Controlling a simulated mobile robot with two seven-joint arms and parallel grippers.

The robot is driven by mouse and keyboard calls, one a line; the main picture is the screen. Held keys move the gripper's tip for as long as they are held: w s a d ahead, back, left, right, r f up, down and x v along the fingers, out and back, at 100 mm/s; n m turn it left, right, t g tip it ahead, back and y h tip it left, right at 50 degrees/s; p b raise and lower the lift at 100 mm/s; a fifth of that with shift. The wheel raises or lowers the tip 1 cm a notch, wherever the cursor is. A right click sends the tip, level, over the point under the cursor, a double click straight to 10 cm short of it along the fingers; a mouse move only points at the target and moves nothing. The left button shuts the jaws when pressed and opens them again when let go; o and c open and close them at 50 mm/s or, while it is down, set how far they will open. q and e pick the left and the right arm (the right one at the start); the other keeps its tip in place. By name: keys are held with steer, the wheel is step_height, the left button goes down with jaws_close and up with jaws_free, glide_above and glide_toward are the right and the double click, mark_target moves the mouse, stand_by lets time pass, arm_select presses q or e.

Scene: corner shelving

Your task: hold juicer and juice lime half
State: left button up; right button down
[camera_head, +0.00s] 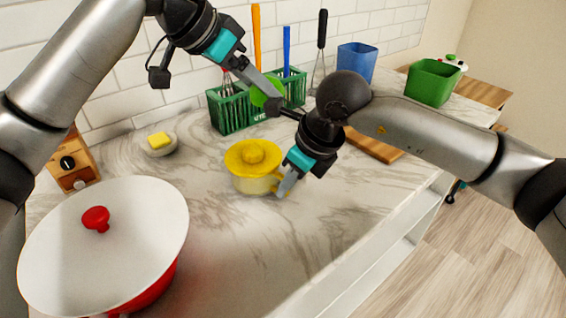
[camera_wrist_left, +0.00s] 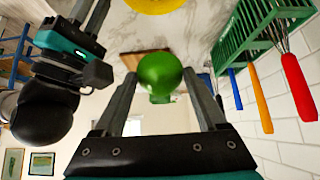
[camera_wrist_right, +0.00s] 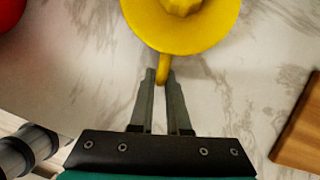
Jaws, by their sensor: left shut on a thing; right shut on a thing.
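The yellow juicer (camera_head: 253,166) stands upright on the marble counter, its ridged cone on top. My right gripper (camera_head: 281,189) is shut on the juicer's handle at its right side. The right wrist view shows the handle (camera_wrist_right: 163,68) between the fingertips (camera_wrist_right: 162,80). The green lime half (camera_wrist_left: 160,72) is between the fingers of my left gripper (camera_wrist_left: 160,85), which is shut on it. In the head view the lime half (camera_head: 262,94) is held in the air, higher in the picture than the juicer and in front of the green rack, partly covered by the fingers.
A green utensil rack (camera_head: 232,112) with tall tools stands behind. A yellow block on a dish (camera_head: 159,141), wooden board (camera_head: 375,147), blue bin (camera_head: 357,62) and green bin (camera_head: 433,82) stand around.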

mark_target(253, 143)
arm_select(q)
steer(key=a+f+g+y, duration=0.1)
steer(key=s+a+f+g+y, duration=0.1)
steer(key=y, duration=0.1)
steer(key=shift+s+a+f, duration=0.1)
steer(key=shift+a+f, duration=0.15)
steer(key=shift+f, duration=3.05)
steer(key=o, duration=0.8)
steer(key=c, duration=0.8)
steer(key=shift+o, duration=0.2)
